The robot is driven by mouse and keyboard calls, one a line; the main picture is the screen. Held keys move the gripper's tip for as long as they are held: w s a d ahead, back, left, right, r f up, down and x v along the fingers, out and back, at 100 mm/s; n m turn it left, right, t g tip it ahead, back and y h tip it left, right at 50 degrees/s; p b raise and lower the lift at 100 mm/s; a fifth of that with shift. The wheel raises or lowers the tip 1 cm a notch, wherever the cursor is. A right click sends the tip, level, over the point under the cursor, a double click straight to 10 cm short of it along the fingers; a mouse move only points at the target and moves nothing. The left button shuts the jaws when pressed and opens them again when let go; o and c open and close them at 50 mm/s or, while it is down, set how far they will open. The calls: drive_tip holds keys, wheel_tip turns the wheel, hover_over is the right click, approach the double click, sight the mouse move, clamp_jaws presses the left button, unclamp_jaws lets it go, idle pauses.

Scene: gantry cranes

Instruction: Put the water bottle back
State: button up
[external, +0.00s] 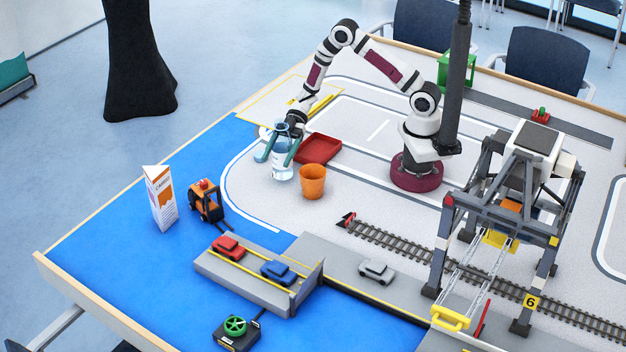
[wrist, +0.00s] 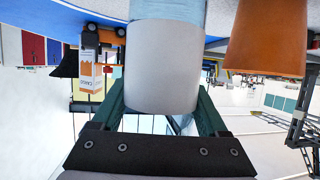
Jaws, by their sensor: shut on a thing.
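The water bottle (external: 283,160) is clear with a pale blue tint and a white label. It stands upright, or nearly so, on the grey mat just left of the orange cup. My gripper (external: 277,153) has its teal fingers around the bottle and is shut on it. In the wrist view, the bottle's white label (wrist: 163,66) fills the middle between the fingers. I cannot tell whether the bottle's base touches the mat.
The orange cup (external: 313,182) stands close to the bottle's right, also large in the wrist view (wrist: 268,38). A red tray (external: 318,148) lies just behind. A carton (external: 160,198) and an orange forklift (external: 206,203) stand left on blue. A gantry crane (external: 500,215) stands right.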

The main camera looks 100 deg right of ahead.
drive_tip(key=w+d+r+m+t+h, duration=0.4)
drive_tip(key=w+d+r+m+h, duration=0.2)
drive_tip(key=d+r, duration=0.35)
drive_tip(key=shift+w+a+f, duration=1.2)
drive_tip(key=shift+a+f, duration=0.25)
drive_tip(key=shift+f, duration=0.4)
drive_tip(key=shift+w+a+f, duration=1.2)
drive_tip(key=shift+a+f, duration=0.25)
drive_tip(key=shift+f, duration=0.35)
drive_tip(key=shift+w+a+f, duration=1.2)
drive_tip(key=shift+a+f, duration=0.25)
drive_tip(key=shift+f, duration=0.4)
drive_tip(key=shift+f, duration=0.15)
drive_tip(key=o, duration=1.5)
